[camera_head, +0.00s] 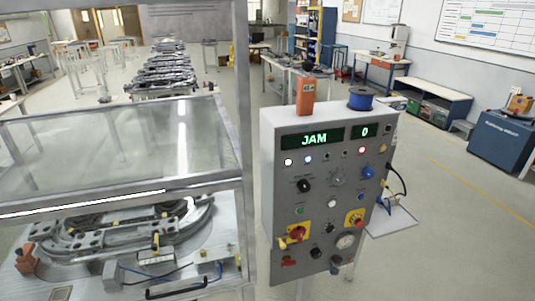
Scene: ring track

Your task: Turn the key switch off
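The grey control box (320,242) stands right of centre. Its displays read JAM (313,139) and 0 (365,132) in green. A round silver fitting (338,179) in the upper middle of its face may be the key switch; its key and position are too small to tell. A black knob (305,186) sits left of it and a blue knob (368,172) right of it. Lower down are a red-and-yellow rotary handle (297,234) and a red button on a yellow plate (355,218). Neither of my grippers is in view.
An orange device (305,96) and a blue spool (360,98) stand on top of the box. A metal frame post (245,150) and a clear guard (110,145) over a track fixture (130,240) stand left. A small white shelf (393,220) projects at the right.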

